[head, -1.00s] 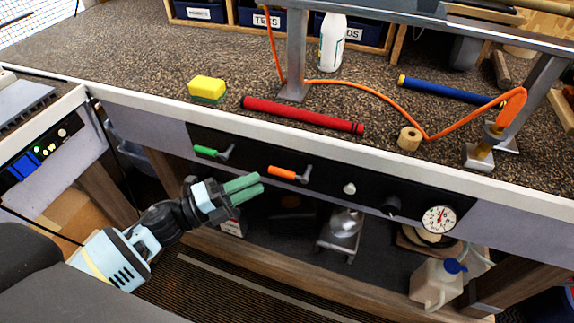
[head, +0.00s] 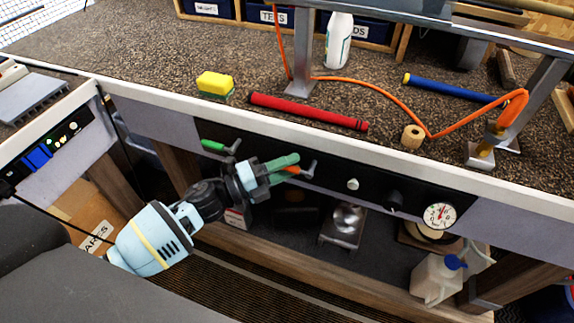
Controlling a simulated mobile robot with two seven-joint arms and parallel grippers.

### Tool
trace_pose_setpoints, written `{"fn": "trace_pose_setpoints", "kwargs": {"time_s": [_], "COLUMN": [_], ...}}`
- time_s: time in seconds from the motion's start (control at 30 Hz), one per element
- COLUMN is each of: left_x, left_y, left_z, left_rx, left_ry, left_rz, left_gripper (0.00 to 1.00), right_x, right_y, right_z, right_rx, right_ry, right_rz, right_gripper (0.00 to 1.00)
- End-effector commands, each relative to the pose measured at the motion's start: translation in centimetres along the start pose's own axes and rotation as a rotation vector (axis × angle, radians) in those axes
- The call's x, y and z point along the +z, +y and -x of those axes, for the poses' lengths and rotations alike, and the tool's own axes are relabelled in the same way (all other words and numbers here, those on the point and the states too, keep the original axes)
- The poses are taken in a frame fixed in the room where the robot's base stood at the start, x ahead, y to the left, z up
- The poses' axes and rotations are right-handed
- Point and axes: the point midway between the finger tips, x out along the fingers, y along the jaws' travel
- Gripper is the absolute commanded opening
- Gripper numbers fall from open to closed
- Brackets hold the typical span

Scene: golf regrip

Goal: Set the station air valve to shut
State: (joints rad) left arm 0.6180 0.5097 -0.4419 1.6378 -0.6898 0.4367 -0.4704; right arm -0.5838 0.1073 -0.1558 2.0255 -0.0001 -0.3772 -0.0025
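The front panel (head: 330,179) under the bench top carries a green-handled lever (head: 213,146) and an orange-handled lever (head: 293,170). Both handles lie roughly along the panel, pointing left from their grey pivots. No readable label shows which is the station air valve. My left gripper (head: 296,165) has green fingers and is at the orange lever. Its fingers look apart, with a bit of the orange handle showing between them; the rest of the handle is hidden. I cannot tell whether they touch it. A round white gauge (head: 440,215) sits at the panel's right. My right gripper is not in view.
On the bench top lie a yellow sponge (head: 215,83), a red grip (head: 308,111), a blue grip (head: 450,89), a tape roll (head: 412,137) and an orange hose (head: 385,97). A white knob (head: 353,184) and a black knob (head: 394,199) sit right of the levers.

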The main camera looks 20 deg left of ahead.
Motion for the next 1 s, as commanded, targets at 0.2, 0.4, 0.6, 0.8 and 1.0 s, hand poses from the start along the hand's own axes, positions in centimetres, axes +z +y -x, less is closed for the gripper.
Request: {"fn": "trace_pose_setpoints", "kwargs": {"time_s": [0.2, 0.4, 0.6, 0.8, 1.0], "left_x": [0.0, 0.0, 0.0, -0.1, -0.2], "left_y": [0.0, 0.0, 0.0, 0.1, 0.8], "left_z": [0.0, 0.0, 0.0, 0.1, 0.1], "left_rx": [0.0, 0.0, 0.0, -0.006, -0.049], "left_ry": [0.0, 0.0, 0.0, -0.002, -0.014], "left_rz": [0.0, 0.0, 0.0, 0.007, 0.053], "left_gripper": [0.3, 0.04, 0.0, 0.0, 0.0], "right_x": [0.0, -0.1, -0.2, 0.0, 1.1], "right_y": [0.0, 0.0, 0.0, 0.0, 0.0], "right_z": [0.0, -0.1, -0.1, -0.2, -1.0], "right_rx": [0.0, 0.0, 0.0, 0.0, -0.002], "right_ry": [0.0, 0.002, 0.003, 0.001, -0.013], "right_rz": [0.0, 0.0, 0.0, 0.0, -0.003], "right_gripper": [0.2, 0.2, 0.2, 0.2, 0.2]}}
